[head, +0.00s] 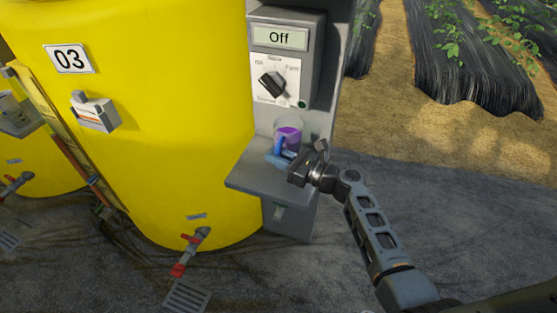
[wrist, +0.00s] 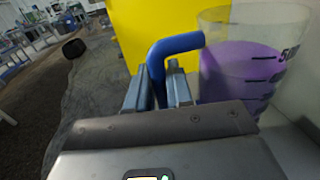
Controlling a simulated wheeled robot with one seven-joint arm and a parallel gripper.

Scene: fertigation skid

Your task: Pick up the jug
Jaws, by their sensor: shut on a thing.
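The jug (wrist: 250,70) is a clear measuring jug with dark marks, holding purple liquid, with a blue handle (wrist: 178,44). In the head view the jug (head: 288,134) is upright at the grey shelf below the control box; I cannot tell if it touches the shelf. My gripper (head: 284,159) reaches in from the right at the shelf. In the wrist view my gripper (wrist: 160,92) has its two fingers on either side of the blue handle, shut on it. The lower part of the handle is hidden by the fingers and gripper body.
The grey shelf (head: 245,178) juts from a post. Above it is a control box (head: 285,60) with an "Off" display and a black knob (head: 271,84). A large yellow tank (head: 160,130) marked 03 stands close on the left. A red-handled tap (head: 185,258) is low on it.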

